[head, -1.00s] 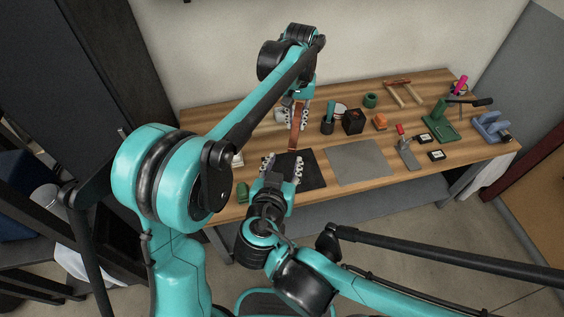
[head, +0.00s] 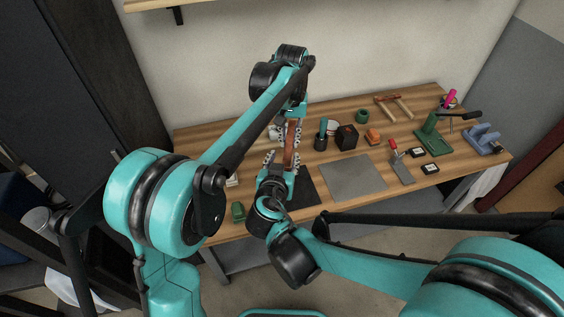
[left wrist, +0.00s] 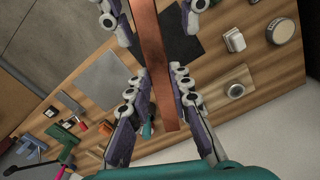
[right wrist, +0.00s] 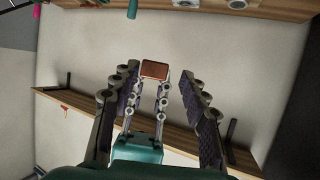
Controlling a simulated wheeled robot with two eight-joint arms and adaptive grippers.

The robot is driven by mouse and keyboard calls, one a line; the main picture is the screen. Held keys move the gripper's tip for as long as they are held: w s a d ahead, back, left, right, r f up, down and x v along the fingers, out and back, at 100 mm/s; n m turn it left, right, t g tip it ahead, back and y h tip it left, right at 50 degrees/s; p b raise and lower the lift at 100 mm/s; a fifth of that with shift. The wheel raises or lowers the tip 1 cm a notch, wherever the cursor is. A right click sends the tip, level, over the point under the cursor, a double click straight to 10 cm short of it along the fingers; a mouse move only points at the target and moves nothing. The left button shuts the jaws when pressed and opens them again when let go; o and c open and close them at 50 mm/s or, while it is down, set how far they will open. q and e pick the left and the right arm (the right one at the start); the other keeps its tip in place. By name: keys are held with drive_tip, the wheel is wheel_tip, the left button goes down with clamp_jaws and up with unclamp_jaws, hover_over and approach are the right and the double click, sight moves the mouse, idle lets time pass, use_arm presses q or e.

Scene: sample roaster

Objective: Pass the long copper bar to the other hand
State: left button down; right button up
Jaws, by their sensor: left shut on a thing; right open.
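The long copper bar (head: 290,143) is held above the bench, pointing from the back toward the front. My left gripper (head: 292,118) is shut on its far part; the left wrist view shows the bar (left wrist: 154,50) between the left fingers (left wrist: 159,88). My right gripper (head: 281,160) is open around the bar's near end. In the right wrist view the bar's end face (right wrist: 155,70) shows between the open right fingers (right wrist: 160,90), closer to the left-hand finger. A gap shows on the right-hand side; contact on the other side cannot be told.
The wooden bench (head: 240,120) lies below, with a black mat (head: 306,192) and a grey mat (head: 352,178). The wall is behind.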

clamp_jaws()
use_arm(q)
drive_tip(key=c, duration=1.3)
unclamp_jaws()
drive_tip(key=shift+d, duration=0.1)
use_arm(e)
drive_tip(key=shift+a, duration=0.1)
use_arm(q)
drive_tip(key=shift+r, duration=0.1)
